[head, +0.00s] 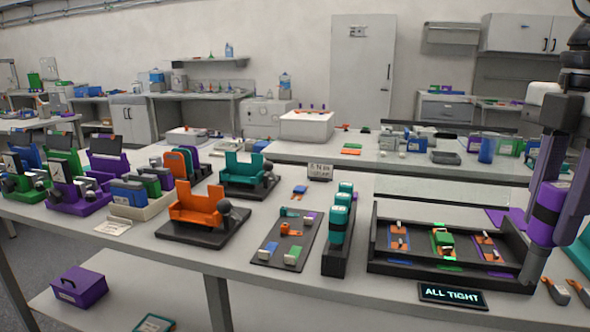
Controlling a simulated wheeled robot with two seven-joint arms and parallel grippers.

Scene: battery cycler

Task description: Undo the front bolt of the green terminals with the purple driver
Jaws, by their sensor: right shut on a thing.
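The green terminals (443,242) sit in the middle of a black open-fronted tray (376,240) at the right of the table, with orange parts on them. Their front bolt is too small to make out clearly. My right gripper (560,195) is at the far right, beside the tray's right end, pointing down. It is shut on the purple driver (543,230), which has a dark band on its handle. The driver's grey shaft reaches down at the tray's right front corner, to the right of the green terminals. My left gripper is not in view.
Blue terminals (398,236) and purple terminals (486,244) flank the green ones. A sign (452,296) reading "ALL TIGHT" lies before the tray. Orange-handled tools (556,291) lie at the right front. A black rack of teal drivers or cells (336,240) stands left of the tray.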

